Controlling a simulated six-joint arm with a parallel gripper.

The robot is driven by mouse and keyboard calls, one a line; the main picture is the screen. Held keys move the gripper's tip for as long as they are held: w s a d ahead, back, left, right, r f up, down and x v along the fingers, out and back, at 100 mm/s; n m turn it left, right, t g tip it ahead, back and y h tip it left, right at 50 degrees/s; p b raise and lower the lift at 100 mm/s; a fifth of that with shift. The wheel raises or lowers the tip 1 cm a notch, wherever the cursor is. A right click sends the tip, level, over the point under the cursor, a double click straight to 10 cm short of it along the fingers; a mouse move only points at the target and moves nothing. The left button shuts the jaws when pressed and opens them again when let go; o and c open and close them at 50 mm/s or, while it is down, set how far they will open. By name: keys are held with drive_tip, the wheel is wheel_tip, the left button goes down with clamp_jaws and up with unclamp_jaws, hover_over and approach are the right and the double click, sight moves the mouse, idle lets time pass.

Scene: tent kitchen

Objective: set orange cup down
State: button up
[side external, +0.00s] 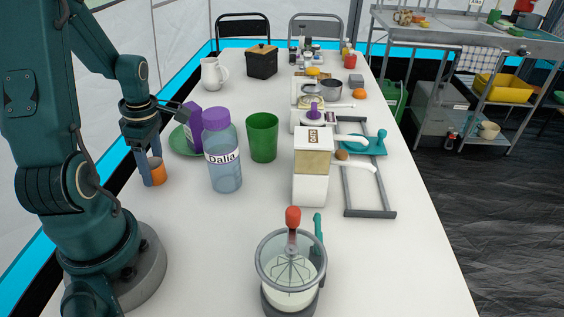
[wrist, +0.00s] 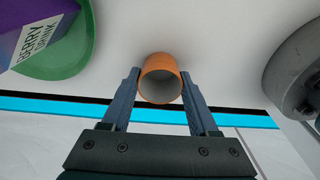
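The orange cup (side external: 157,172) is at the left side of the white table, close to my arm's base. In the wrist view the cup (wrist: 160,67) sits between the two fingertips with its open mouth toward the camera. My gripper (side external: 150,172) points down, and its fingers (wrist: 160,76) meet the cup's two sides with no clear gap. The cup looks upright and at table height; whether its base touches the table I cannot tell. The inside of the cup looks empty.
A green plate (side external: 178,143) with a purple drink carton (side external: 194,122) stands just beyond the cup. A blue bottle with a purple cap (side external: 223,165) and a green cup (side external: 262,137) are to the right. The table (side external: 190,235) is clear in front of the bottle.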

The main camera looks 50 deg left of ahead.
clamp_jaws()
wheel_tip(320, 180, up, 22)
drive_tip(key=w+d+r+m+t, duration=0.1)
drive_tip(key=w+d+m+t, duration=0.1)
drive_tip(key=w+d+m, duration=1.2)
drive_tip(key=w+d+m+h, duration=0.1)
drive_tip(key=d+m, duration=1.5)
drive_tip(key=d, duration=0.8)
wheel_tip(320, 180, down, 12)
drive_tip(key=shift+n, duration=0.3)
drive_tip(key=s+d+f, duration=0.1)
drive_tip(key=d+f, duration=0.1)
drive_tip(key=d, duration=0.1)
drive_tip(key=s+d+f, duration=0.1)
drive_tip(key=d+f, duration=0.1)
drive_tip(key=d, duration=0.1)
drive_tip(key=s+d+f, duration=0.1)
drive_tip(key=d+f, duration=0.1)
drive_tip(key=d, duration=0.2)
drive_tip(key=shift+s+f, duration=0.35)
drive_tip(key=shift+f, duration=2.05)
